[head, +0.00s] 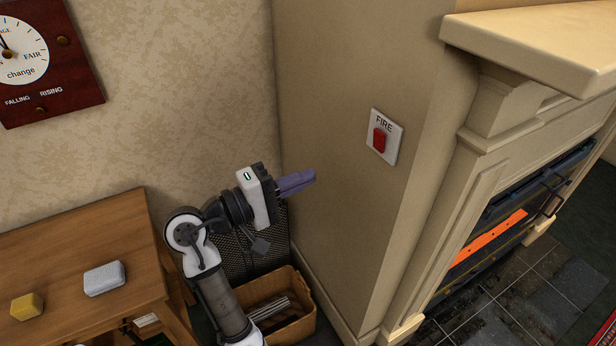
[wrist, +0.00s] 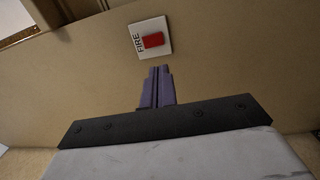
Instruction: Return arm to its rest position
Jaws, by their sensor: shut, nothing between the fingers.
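My gripper (head: 312,176) is at the end of my raised arm, in front of the beige chimney wall. Its purple fingers are together with nothing between them. In the wrist view the closed fingers (wrist: 160,70) point toward the wall, just below the fire switch in the picture. The fire switch is a white plate (head: 396,150) marked FIRE with a red rocker (head: 379,140). It also shows in the wrist view (wrist: 165,32). In the head view the gripper is left of and below the switch, with a visible gap between them.
A wooden table (head: 60,250) at left holds a grey-white block (head: 104,278) and a yellow block (head: 26,306). A cardboard box (head: 306,322) stands on the floor behind my arm. The mantel shelf (head: 540,40) and fireplace with an orange glowing strip (head: 490,238) are at right.

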